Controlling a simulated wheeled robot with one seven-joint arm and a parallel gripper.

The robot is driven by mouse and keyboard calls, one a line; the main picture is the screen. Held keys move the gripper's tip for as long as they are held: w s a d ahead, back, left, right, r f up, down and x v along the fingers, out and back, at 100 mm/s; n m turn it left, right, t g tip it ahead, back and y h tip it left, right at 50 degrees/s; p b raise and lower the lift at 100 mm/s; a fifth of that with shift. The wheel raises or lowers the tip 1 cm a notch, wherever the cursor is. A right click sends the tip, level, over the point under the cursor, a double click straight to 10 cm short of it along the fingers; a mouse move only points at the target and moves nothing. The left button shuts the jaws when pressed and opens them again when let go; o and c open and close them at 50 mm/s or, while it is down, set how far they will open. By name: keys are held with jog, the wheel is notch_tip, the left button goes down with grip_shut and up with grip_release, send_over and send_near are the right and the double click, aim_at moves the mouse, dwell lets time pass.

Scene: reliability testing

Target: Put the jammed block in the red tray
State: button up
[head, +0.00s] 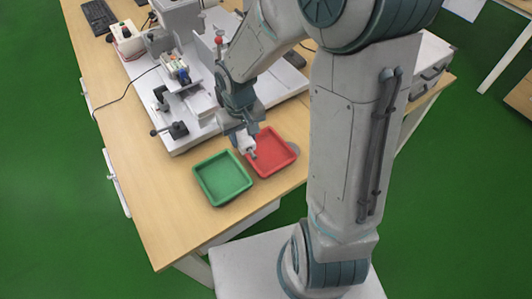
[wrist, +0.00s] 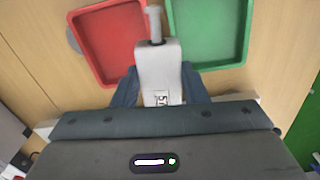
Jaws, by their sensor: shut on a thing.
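My gripper (wrist: 160,92) is shut on a white block (wrist: 156,66) with a small dark marking and a thin pale stem at its far end. The block also shows in the head view (head: 246,142), partly hidden by my gripper (head: 240,134). The red tray (head: 290,142) lies on the table, and the held block is at its left side, close to the green tray. In the wrist view the red tray (wrist: 82,50) is at upper left, and the block's stem reaches between the two trays. The red tray looks empty. I cannot tell the block's exact height.
A green tray (head: 223,203) sits just left of the red one; it looks empty. A white test fixture (head: 190,105) with clamps and cables stands behind the trays. The wooden table (head: 165,215) is clear at the front left.

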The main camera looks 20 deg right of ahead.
jog(key=s+a+n, duration=0.1)
jog(key=s+a, duration=0.1)
jog(key=s, duration=0.2)
send_over(265, 152)
notch_tip(265, 152, down, 7)
jog(key=shift+a+r+b, duration=0.1)
jog(key=shift+r+b, duration=0.05)
jog(key=shift+b, duration=0.15)
jog(key=shift+f+b, duration=0.3)
jog(key=shift+f, duration=1.8)
jog(key=shift+f, duration=0.2)
jog(key=o, duration=1)
